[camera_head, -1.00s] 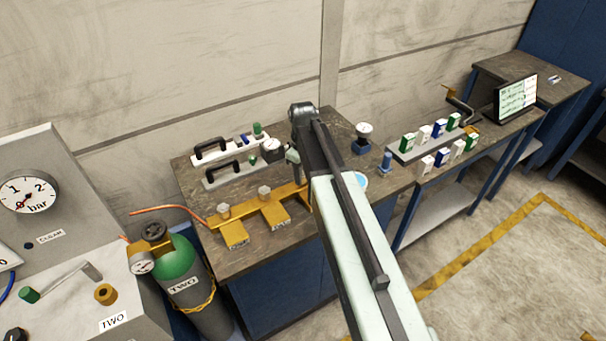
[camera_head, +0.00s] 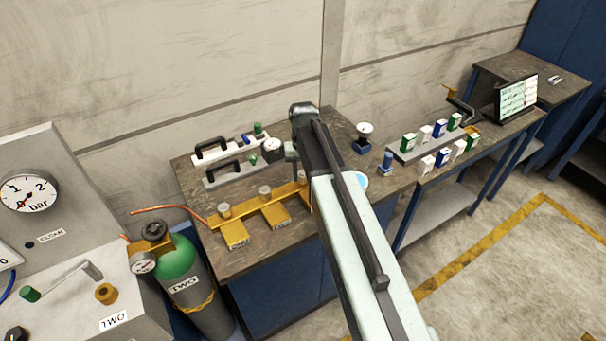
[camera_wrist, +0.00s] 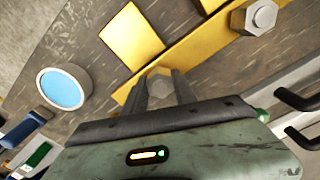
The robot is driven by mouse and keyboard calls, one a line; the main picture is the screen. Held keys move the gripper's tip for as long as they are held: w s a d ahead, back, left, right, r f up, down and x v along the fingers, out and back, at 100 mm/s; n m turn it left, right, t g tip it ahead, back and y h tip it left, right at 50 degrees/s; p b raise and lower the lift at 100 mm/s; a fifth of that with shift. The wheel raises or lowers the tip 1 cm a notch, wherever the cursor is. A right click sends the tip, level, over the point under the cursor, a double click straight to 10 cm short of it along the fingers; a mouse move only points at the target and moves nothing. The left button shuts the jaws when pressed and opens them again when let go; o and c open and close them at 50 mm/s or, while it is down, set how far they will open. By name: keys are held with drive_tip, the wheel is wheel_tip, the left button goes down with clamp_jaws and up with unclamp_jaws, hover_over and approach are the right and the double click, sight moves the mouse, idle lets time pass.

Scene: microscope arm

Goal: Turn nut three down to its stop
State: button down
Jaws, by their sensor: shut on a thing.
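In the wrist view, my gripper (camera_wrist: 161,75) is shut on a pale hex nut (camera_wrist: 160,84), one finger on each side. The nut is on the gold manifold (camera_wrist: 205,42), by a branch plate, and my fingers hide part of it. Another hex nut (camera_wrist: 257,17) stands free at the upper right. In the head view, the manifold (camera_head: 240,211) lies on the bench with two nuts in sight, the left nut (camera_head: 224,211) and the middle nut (camera_head: 265,191). My arm hides the third nut and my fingertips there. The gap beneath the held nut cannot be judged.
Black-handled grey units (camera_head: 225,176) stand behind the manifold. A blue-topped round dish (camera_wrist: 62,88) lies beside it. A green gas cylinder (camera_head: 181,262) stands left of the bench. Small boxes (camera_head: 440,130) stand on the right. A copper pipe (camera_head: 170,208) runs left from the manifold.

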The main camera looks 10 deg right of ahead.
sight(303, 174)
drive_tip(key=shift+m, duration=0.6)
drive_tip(key=c, duration=1)
unclamp_jaws()
wheel_tip(303, 174, up, 8)
drive_tip(key=p, duration=0.8)
drive_tip(key=shift+f, duration=0.1)
